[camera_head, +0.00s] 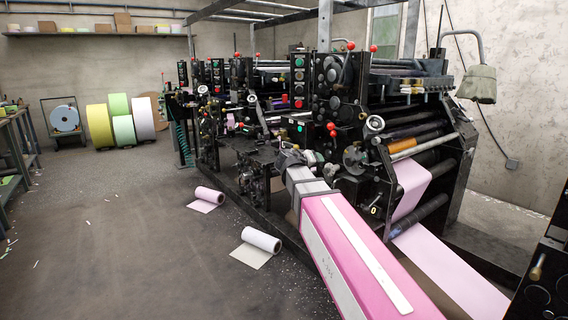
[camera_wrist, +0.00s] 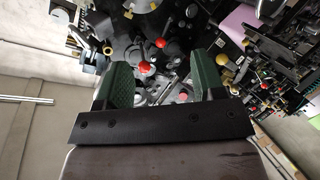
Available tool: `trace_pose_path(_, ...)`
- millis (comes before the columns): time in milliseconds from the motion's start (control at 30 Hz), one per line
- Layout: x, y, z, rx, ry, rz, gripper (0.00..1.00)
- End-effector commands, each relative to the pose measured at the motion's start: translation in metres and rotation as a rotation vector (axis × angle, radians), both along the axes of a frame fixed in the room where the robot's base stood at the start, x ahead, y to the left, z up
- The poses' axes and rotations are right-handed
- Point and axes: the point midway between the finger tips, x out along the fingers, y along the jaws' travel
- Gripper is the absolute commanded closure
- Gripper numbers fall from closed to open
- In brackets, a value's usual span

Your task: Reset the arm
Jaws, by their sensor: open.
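My arm reaches forward from the bottom of the head view toward the black printing machine (camera_head: 325,85). My gripper (camera_wrist: 162,78) shows in the wrist view with its two green pads wide apart. I see nothing held between them; dark machine parts and red knobs (camera_wrist: 144,66) show beyond and between the pads. In the head view the far end of my arm is in front of the machine's control side, and the fingers cannot be made out there. The wrist view is tilted, so the distance from the pads to the machine is unclear.
A pink roll (camera_head: 206,199) and a white roll (camera_head: 258,246) lie partly unrolled on the floor left of my arm. Large yellow (camera_head: 99,125), green and white rolls stand at the back left. A workbench (camera_head: 18,140) lines the left edge. Open floor (camera_head: 110,235) lies between.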

Motion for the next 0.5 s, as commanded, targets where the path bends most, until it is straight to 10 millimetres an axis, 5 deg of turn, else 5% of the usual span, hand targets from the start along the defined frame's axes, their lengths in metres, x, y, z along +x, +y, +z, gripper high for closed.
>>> trace_pose_path(267, -0.036, -0.041, -0.107, 0.142, 0.240, -0.047, 0.37)
trace_pose_path(500, -0.102, -0.074, -0.224, 0.356, 0.534, -0.086, 0.37)
